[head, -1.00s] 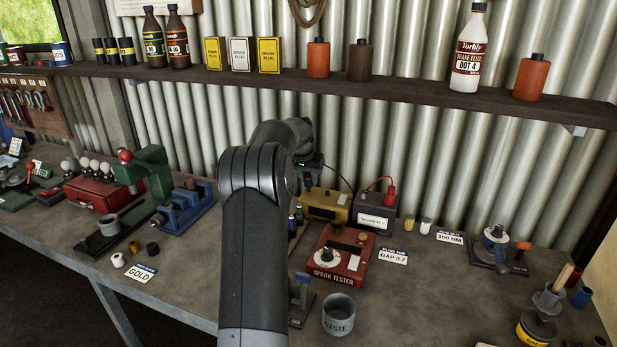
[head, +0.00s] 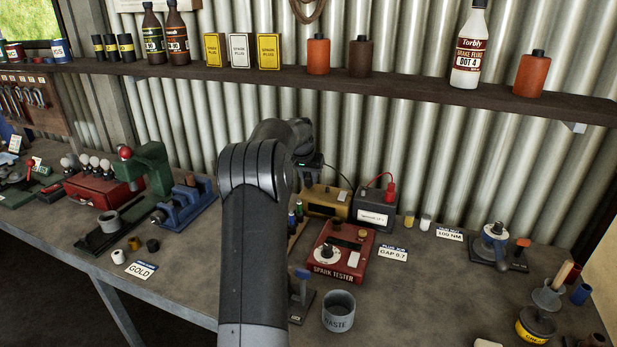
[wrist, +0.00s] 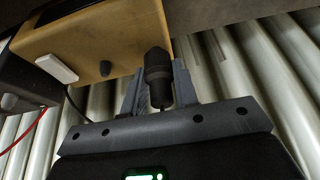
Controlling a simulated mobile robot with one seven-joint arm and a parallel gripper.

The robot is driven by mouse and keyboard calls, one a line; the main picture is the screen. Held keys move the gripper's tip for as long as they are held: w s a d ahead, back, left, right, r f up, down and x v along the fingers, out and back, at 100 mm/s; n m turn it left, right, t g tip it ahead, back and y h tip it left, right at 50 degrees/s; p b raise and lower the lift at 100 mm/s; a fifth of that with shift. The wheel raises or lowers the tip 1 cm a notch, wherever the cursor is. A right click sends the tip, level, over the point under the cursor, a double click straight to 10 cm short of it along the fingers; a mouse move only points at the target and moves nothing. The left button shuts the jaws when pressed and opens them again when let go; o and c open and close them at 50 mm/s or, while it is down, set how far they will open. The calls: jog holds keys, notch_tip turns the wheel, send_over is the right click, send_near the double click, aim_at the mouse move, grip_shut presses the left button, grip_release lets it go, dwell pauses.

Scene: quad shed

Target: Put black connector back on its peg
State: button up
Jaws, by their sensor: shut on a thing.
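In the wrist view the black connector (wrist: 157,76) is a short, dark, ribbed cylinder between the fingers of my gripper (wrist: 157,84), which is shut on it. The connector is beside the right edge of the yellow box (wrist: 85,32); I cannot tell whether they touch. A short dark stub (wrist: 105,68) sticks out of the box's face, left of the connector; I cannot tell whether it is the peg. In the head view the yellow box (head: 328,206) stands at the back of the bench. The connector and fingertips are not clear there, around my wrist.
A black battery (head: 376,212) with a red clamp stands right of the yellow box. The red spark tester (head: 330,262) and grey waste cup (head: 338,314) are in front. The corrugated wall (head: 420,150) is close behind.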

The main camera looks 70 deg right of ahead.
jog(key=shift+f, duration=0.45)
dwell(0.4)
jog(key=o, duration=1.5)
jog(key=shift+o, duration=0.2)
jog(key=shift+r, duration=0.1)
jog(key=shift+r, duration=3.45)
